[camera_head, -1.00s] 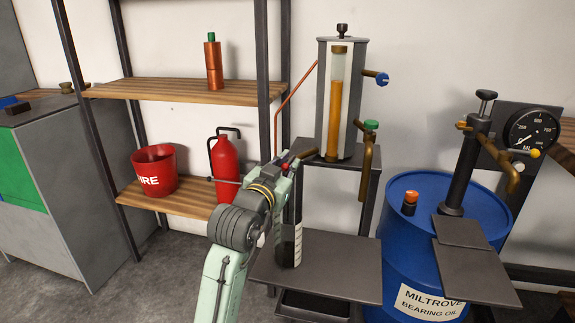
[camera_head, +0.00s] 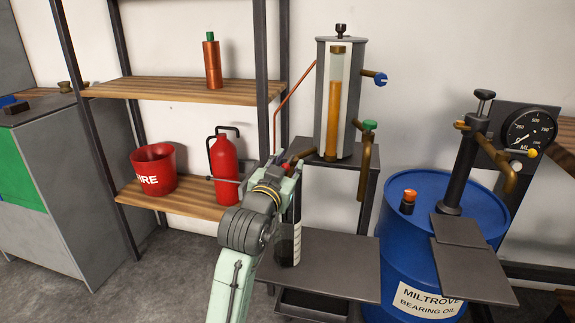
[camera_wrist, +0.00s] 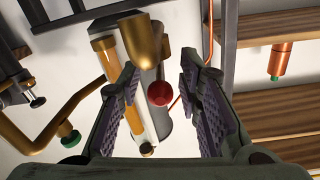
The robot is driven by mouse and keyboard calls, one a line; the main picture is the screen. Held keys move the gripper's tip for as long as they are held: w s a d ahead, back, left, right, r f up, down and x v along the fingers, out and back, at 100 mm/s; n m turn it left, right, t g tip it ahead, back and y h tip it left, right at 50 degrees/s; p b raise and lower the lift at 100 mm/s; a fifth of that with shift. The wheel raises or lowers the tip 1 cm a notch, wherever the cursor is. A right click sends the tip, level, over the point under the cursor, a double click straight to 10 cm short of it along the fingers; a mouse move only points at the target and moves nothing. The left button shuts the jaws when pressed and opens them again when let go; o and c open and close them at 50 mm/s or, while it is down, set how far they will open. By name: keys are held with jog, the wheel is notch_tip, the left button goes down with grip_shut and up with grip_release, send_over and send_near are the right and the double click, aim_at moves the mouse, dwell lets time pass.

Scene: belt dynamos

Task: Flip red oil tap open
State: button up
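The red oil tap's round knob (camera_wrist: 160,93) shows in the wrist view, between my gripper's fingers beside a brass spout (camera_wrist: 145,40). In the head view, the knob is mostly hidden behind my gripper, beside the lower left of the oil cylinder (camera_head: 339,115). My gripper (camera_wrist: 158,98) is open, its two ridged pads spread on either side of the knob with a gap visible on each side. I cannot tell whether the pads reach level with it. In the head view, my gripper (camera_head: 283,168) is at the left edge of the cylinder's stand.
A green-handled brass tap (camera_head: 370,125) and a blue-knobbed tap (camera_head: 381,79) are on the cylinder's right. A graduated beaker (camera_head: 297,245) stands on the lower shelf, partly behind my arm. A red extinguisher (camera_head: 224,170) is to the left; a blue barrel (camera_head: 400,260) to the right.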

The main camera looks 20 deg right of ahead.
jog(key=v, duration=1.2)
jog(key=p+x, duration=0.7)
jog(key=x, duration=0.5)
dwell(0.6)
jog(key=shift+c, duration=0.5)
